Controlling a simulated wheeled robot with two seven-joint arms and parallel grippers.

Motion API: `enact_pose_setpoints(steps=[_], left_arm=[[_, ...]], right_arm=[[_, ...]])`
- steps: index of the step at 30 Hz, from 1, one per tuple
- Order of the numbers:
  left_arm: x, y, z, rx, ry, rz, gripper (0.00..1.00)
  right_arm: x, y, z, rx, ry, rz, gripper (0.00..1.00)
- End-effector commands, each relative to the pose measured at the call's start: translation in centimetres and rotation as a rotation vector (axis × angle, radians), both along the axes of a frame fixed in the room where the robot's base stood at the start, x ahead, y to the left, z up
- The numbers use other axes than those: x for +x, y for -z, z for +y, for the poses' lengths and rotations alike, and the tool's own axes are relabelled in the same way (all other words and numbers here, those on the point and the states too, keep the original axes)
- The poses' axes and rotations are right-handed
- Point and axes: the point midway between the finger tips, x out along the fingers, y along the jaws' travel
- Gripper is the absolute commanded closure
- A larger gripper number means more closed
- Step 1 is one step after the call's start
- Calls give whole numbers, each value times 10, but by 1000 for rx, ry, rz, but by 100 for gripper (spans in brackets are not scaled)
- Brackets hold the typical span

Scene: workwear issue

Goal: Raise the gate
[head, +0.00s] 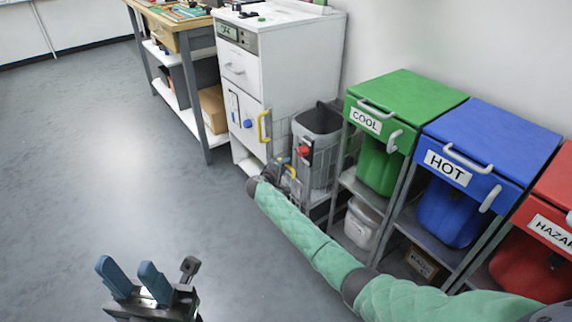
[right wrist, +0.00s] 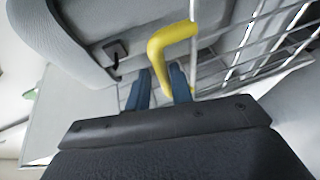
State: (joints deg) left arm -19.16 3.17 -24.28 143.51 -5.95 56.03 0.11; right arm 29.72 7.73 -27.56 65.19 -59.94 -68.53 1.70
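The gate (head: 333,165) looks like a grey wire mesh panel in front of a grey bin, low beside the white cabinet. The mesh also shows in the right wrist view (right wrist: 262,48). A bent yellow handle (right wrist: 172,40) stands at the mesh there, and its lower part runs between the blue fingers of my right gripper (right wrist: 161,85). In the head view my right gripper (head: 281,165) is small and partly hidden by my arm. My left gripper (head: 135,275) is open and empty over the floor.
A white cabinet (head: 290,60) with another yellow handle (head: 263,127) stands left of the gate. Green COOL (head: 405,100), blue HOT (head: 490,145) and red HAZARD (head: 555,215) bins stand to the right. A workbench (head: 185,45) is at the back left. The floor on the left is clear.

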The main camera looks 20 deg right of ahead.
Motion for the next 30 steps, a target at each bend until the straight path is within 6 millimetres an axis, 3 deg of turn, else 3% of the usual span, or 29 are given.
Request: enact_pose_setpoints(steps=[12, 30], left_arm=[[-2, 0, 4, 27, -26, 16, 64], [-1, -3, 4, 19, -29, 12, 64]], right_arm=[[-39, -10, 43, 2, -2, 0, 79], [-44, -12, 49, 1, -2, -1, 79]])
